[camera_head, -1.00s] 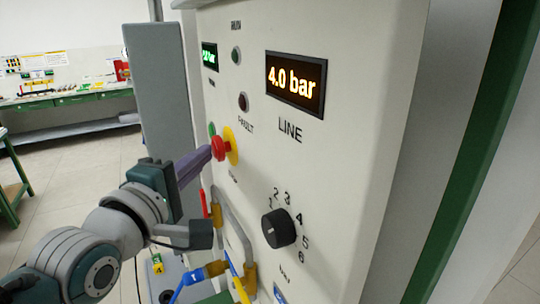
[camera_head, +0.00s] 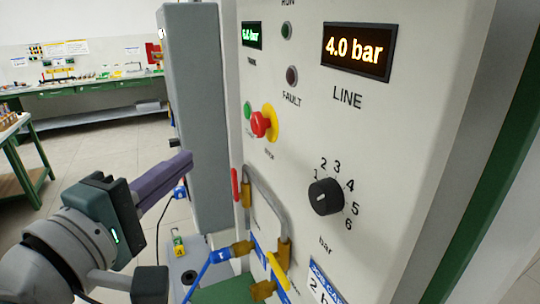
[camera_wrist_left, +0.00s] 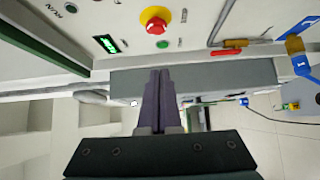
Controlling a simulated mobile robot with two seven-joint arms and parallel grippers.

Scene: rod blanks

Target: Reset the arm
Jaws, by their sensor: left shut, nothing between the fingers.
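My left gripper (camera_head: 186,160) comes in from the left in the head view, with its purple fingers together and nothing held. The fingers point toward the pale control panel (camera_head: 300,120) and end short of it, left of and below the red stop button (camera_head: 260,124) on its yellow collar. In the left wrist view the two shut fingers (camera_wrist_left: 159,75) point up the picture toward the panel, and the red button (camera_wrist_left: 155,22) lies beyond their tips, apart from them. My right gripper is in neither view.
The panel bears a LINE display (camera_head: 357,50) reading 4.0 bar and a black dial (camera_head: 326,196). A bent grey pipe (camera_head: 270,200) with brass fittings and a red handle (camera_head: 235,185) stick out below the button. A green-edged bench (camera_head: 90,85) stands far left.

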